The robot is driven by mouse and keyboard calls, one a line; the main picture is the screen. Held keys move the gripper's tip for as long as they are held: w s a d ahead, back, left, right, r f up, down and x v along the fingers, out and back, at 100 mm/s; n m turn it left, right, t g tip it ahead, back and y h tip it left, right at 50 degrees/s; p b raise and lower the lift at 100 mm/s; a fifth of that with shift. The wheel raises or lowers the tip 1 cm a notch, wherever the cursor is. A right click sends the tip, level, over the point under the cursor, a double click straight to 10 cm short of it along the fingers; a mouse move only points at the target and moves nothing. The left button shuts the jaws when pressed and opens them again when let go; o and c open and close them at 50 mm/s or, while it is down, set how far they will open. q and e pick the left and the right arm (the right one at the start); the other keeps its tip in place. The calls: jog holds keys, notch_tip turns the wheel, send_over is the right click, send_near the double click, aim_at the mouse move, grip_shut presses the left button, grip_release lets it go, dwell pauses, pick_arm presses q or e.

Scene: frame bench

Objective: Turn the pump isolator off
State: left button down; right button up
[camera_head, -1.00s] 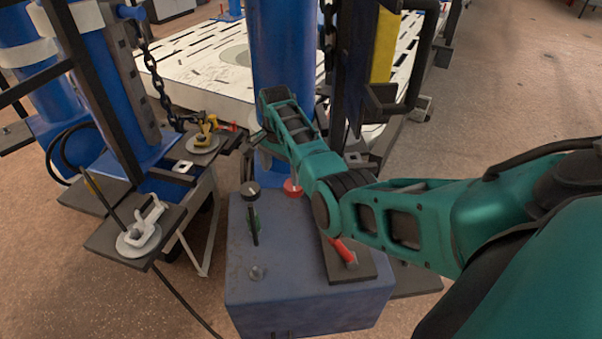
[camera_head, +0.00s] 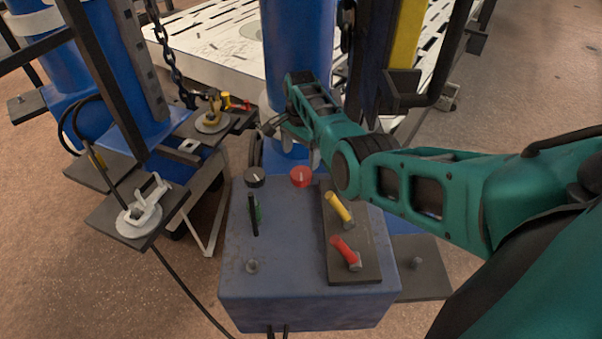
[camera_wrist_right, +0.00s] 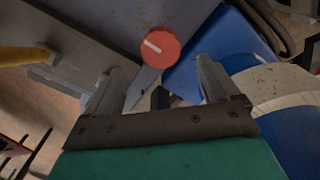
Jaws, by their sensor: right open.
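A blue-grey box (camera_head: 285,285) stands in front of me. On its far part are a red round knob (camera_head: 300,177) with a white mark and a black round knob (camera_head: 255,177). No readable label shows which is the pump isolator. A dark plate (camera_head: 365,270) on the box bears a yellow lever (camera_head: 338,207) and a red lever (camera_head: 345,250). My right gripper (camera_head: 292,142) is open, just beyond the red knob. In the right wrist view, the red knob (camera_wrist_right: 159,44) appears between and beyond the empty open fingers (camera_wrist_right: 160,85), apart from them. My left gripper is out of view.
A blue column (camera_head: 300,45) stands behind the box, with a dark post and yellow panel (camera_head: 408,40) on its right. A side shelf (camera_head: 118,220) at left carries a white clamp (camera_head: 145,205) and cables. Open floor lies at the right.

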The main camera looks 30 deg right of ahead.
aim_at(301, 173)
notch_tip(301, 173, down, 6)
jog(key=shift+r+b, duration=0.15)
jog(key=shift+b, duration=1.1)
jog(key=shift+f+b, duration=0.4)
jog(key=shift+f, duration=0.35)
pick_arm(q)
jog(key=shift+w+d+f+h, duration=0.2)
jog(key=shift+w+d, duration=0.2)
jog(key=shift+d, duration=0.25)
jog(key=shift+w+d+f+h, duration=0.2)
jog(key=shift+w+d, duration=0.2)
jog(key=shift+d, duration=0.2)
pick_arm(e)
jog(key=shift+c, duration=0.3)
jog(key=c, duration=1)
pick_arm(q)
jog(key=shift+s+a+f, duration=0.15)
